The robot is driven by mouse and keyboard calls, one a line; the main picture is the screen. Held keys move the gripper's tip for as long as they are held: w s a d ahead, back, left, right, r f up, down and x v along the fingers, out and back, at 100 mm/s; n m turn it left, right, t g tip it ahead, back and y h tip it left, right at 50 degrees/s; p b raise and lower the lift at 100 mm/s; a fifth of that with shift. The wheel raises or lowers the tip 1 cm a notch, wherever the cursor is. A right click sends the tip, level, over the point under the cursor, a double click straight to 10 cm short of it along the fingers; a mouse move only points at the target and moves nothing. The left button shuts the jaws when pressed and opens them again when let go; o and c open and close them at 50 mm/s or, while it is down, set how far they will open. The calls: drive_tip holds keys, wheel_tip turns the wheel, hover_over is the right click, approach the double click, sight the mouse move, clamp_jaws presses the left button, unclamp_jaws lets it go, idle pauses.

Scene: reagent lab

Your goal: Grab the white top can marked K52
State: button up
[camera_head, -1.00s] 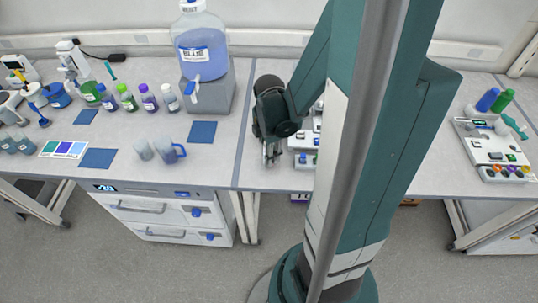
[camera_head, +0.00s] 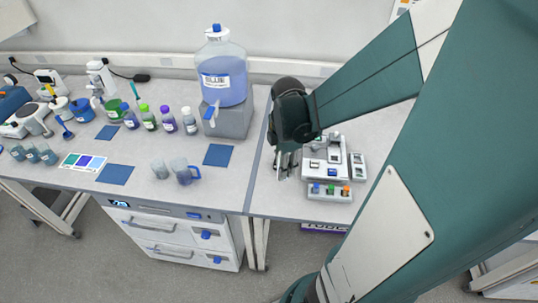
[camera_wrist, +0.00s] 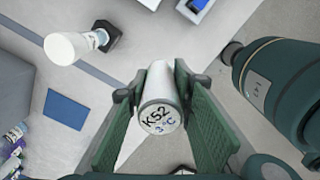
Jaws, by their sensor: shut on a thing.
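The white can marked K52 (camera_wrist: 161,109) is between the two green finger pads of my gripper (camera_wrist: 157,98) in the wrist view. Its white end with the dark K52 lettering faces the wrist camera, and its sides touch the pads. My gripper is shut on it. In the head view my gripper (camera_head: 284,168) hangs over the bench, just left of the white device. The can is too small and too covered by the fingers to make out clearly there.
A white device (camera_head: 325,172) with coloured knobs stands close to the right of my gripper. A large blue jug (camera_head: 222,75) on a grey block (camera_head: 232,118) stands to the left.

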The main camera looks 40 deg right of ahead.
drive_tip(key=shift+r, duration=0.4)
idle(0.5)
